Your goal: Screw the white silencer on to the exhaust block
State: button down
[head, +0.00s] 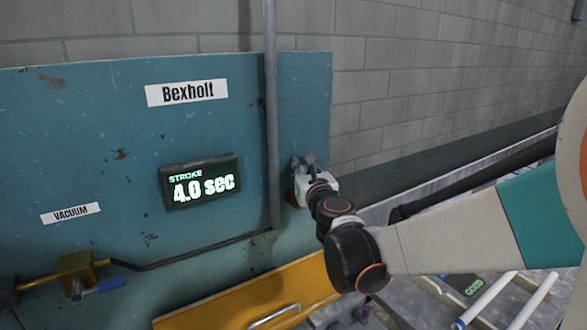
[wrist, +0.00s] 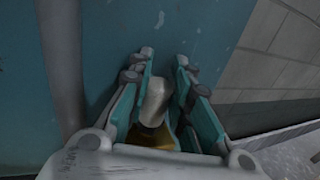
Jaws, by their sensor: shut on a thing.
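The white silencer (wrist: 155,102) is between the two teal finger pads of my gripper (wrist: 165,62) in the wrist view, leaning slightly. My gripper (head: 307,167) is shut on it, close against the right part of the teal panel. The brass-yellow exhaust block (wrist: 150,138) shows just below the silencer, partly hidden by my gripper. In the head view my gripper hides the silencer.
The teal panel (head: 130,140) carries a display (head: 200,182) reading STROKE 4.0 sec. A grey vertical pipe (head: 271,120) runs just left of my gripper. White tubes (head: 487,297) and a green-lit box (head: 467,287) lie at lower right.

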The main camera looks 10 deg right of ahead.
jog(key=shift+s+m+h, duration=0.1)
jog(key=shift+m+h, duration=0.3)
jog(key=shift+h, duration=0.2)
jog(key=c, duration=1.4)
grip_release()
jog(key=shift+o, duration=0.2)
jog(key=shift+s, duration=0.1)
